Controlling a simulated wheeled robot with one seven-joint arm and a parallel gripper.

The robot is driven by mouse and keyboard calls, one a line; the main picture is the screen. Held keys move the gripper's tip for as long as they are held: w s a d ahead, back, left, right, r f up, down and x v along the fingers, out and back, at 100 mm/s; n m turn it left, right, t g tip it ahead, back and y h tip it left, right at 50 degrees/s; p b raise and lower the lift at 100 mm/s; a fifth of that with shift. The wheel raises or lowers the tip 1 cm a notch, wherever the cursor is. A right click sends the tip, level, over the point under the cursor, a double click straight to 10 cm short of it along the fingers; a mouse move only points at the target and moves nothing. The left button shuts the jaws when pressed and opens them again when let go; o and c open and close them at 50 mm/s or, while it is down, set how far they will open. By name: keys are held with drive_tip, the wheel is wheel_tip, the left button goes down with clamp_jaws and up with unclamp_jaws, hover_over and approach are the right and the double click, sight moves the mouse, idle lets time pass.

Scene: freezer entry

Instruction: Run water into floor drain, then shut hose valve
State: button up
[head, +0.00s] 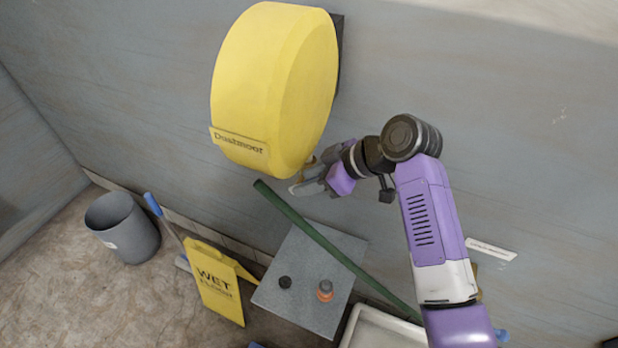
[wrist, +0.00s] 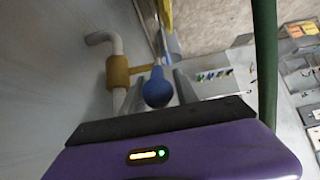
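My gripper (head: 300,186) is at the wall, just below and right of the yellow hose reel (head: 270,85). In the wrist view its two grey fingers (wrist: 159,92) are apart, and a blue knob (wrist: 157,88) shows between them. I cannot tell whether they touch it. The knob appears to belong to a brass-coloured valve fitting (wrist: 118,71) on a pale bent pipe (wrist: 105,38). A green hose (head: 320,240) slants down to the right from below the reel; it also shows in the wrist view (wrist: 265,50). No floor drain or running water can be made out.
A grey bench top (head: 312,262) below bears a black disc (head: 285,282) and an orange-and-grey item (head: 324,290). A yellow wet-floor sign (head: 215,282), a blue-ended handle (head: 153,204) and a grey bin (head: 123,228) stand left. A white basin (head: 378,330) is at the bottom.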

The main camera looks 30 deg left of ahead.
clamp_jaws()
idle(1.4)
